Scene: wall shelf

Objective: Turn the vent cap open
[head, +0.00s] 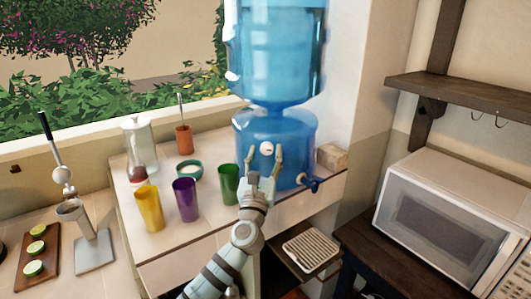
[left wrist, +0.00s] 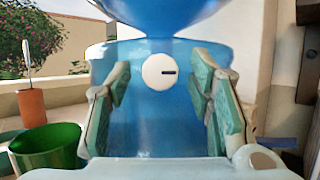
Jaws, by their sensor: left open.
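The vent cap (head: 267,148) is a small round white disc on the front of the blue water dispenser (head: 276,126). In the left wrist view the vent cap (left wrist: 159,71) shows a short dark mark pointing right, roughly level. My left gripper (head: 264,152) is open, its fingers pointing up at the dispenser on either side of the cap. In the left wrist view the open fingers (left wrist: 160,85) frame the cap, with nothing between them touching it as far as I can see. My right gripper is in neither view.
Yellow (head: 149,208), purple (head: 186,200) and green (head: 228,184) cups stand on the counter left of my arm. A microwave (head: 445,222) stands right, below a wooden shelf (head: 470,97).

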